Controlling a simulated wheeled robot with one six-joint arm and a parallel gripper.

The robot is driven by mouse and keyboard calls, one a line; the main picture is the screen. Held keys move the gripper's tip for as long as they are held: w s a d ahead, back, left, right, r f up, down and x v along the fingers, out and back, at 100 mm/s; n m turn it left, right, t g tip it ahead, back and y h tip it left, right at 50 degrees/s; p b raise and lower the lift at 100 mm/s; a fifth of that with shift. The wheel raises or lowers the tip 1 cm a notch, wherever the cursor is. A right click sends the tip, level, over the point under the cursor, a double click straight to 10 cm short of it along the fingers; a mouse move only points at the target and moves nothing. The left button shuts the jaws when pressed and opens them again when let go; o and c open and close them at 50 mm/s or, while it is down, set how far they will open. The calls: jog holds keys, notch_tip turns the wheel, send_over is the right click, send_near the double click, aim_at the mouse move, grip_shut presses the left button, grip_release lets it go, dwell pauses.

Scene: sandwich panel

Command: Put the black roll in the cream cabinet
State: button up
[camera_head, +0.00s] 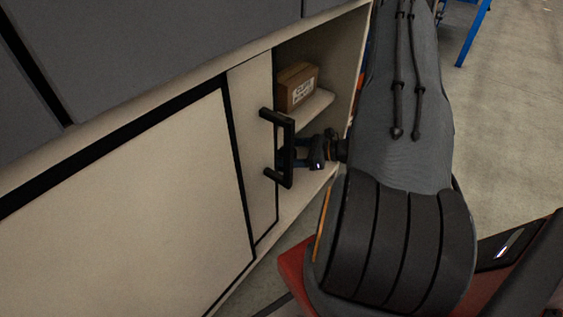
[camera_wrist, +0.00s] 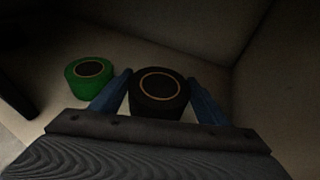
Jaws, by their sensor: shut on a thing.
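The cream cabinet (camera_head: 140,200) fills the left of the head view. Its right end stands open, showing an upper shelf and a lower floor. My gripper (camera_head: 308,157) reaches into the opening at the lower level, partly hidden behind the door handle. In the wrist view, the blue fingers of my gripper (camera_wrist: 158,90) are shut on the black roll (camera_wrist: 158,104), one on each side. The roll is upright, with an orange ring on its top. It is inside the cabinet, low over or on the pale floor; I cannot tell whether it touches. The head view does not clearly show it.
A green roll (camera_wrist: 82,89) stands on the cabinet floor to the left of the black roll, close to the left finger. A black door handle (camera_head: 288,150) projects beside my gripper. A cardboard box (camera_head: 297,87) sits on the upper shelf. Cabinet walls close in at right and back.

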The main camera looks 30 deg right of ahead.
jog(key=f, duration=0.1)
jog(key=b, duration=0.1)
jog(key=f+b, duration=0.1)
jog(key=shift+w+a+f, duration=0.3)
jog(key=shift+w+f, duration=0.05)
jog(key=shift+f+b, duration=0.4)
jog(key=shift+b, duration=0.1)
jog(key=shift+f, duration=0.15)
jog(key=o, duration=1.2)
jog(key=shift+c, duration=0.2)
jog(key=shift+s+d+r, duration=0.1)
jog(key=shift+s+r, duration=0.05)
jog(key=shift+r, duration=0.1)
jog(key=p+v, duration=0.5)
jog(key=v, duration=0.5)
jog(key=shift+s+d+r, duration=0.1)
jog(key=shift+d, duration=0.05)
jog(key=shift+s+d+r, duration=0.1)
jog(key=shift+s+d, duration=0.3)
jog(key=shift+s, duration=0.1)
